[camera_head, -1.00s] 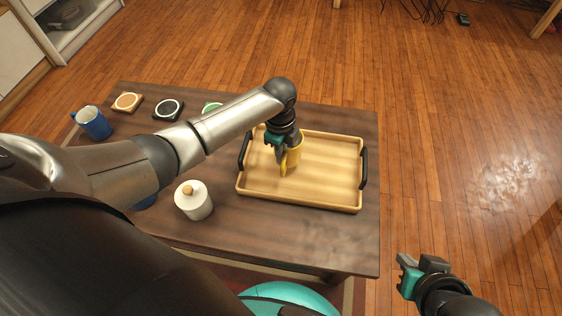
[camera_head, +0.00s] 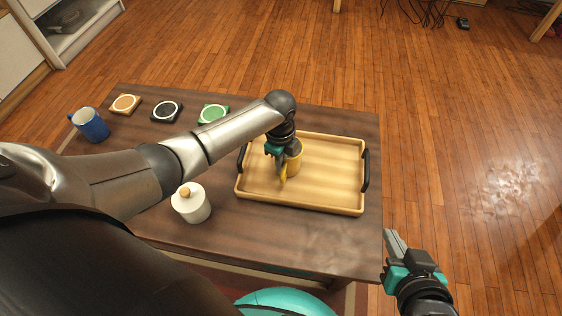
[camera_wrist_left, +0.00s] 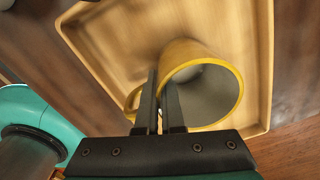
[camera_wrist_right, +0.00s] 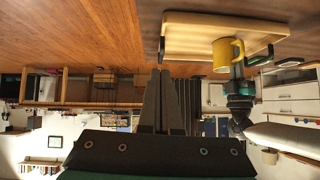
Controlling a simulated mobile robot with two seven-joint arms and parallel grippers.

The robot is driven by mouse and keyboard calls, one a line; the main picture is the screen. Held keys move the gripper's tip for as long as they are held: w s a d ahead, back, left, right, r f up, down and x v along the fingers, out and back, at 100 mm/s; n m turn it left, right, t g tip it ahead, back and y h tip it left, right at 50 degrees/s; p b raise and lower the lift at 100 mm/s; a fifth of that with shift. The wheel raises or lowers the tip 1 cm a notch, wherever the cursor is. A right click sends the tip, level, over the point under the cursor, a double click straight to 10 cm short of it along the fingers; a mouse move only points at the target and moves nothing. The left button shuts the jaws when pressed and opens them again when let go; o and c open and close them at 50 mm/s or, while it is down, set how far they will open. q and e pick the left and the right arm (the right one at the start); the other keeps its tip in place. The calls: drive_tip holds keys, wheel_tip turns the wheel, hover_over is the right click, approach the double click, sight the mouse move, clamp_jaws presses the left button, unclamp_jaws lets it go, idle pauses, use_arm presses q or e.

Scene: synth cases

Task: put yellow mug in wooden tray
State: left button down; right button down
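The yellow mug (camera_head: 294,165) is upright inside the walls of the wooden tray (camera_head: 320,204), toward its left side. I cannot tell for sure whether its base touches the tray floor. My left gripper (camera_head: 280,165) is shut on the mug's wall. In the left wrist view the fingers (camera_wrist_left: 162,105) straddle the rim of the mug (camera_wrist_left: 232,82), beside its handle, over the tray (camera_wrist_left: 262,60). The mug (camera_wrist_right: 226,56) and tray (camera_wrist_right: 180,50) also show in the right wrist view. My right gripper (camera_head: 394,243) is shut and empty, off the table's front right corner.
A white lidded jar (camera_head: 191,205) stands left of the tray, under my left arm. A blue mug (camera_head: 90,125) and three coasters, wooden (camera_head: 125,104), black (camera_head: 166,111) and green (camera_head: 213,113), sit along the back left. The table (camera_head: 300,243) is bare in front of the tray.

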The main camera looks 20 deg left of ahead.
use_arm(q)
drive_tip(key=c, duration=1.1)
unclamp_jaws()
drive_tip(key=shift+o, duration=0.2)
drive_tip(key=shift+r, duration=0.1)
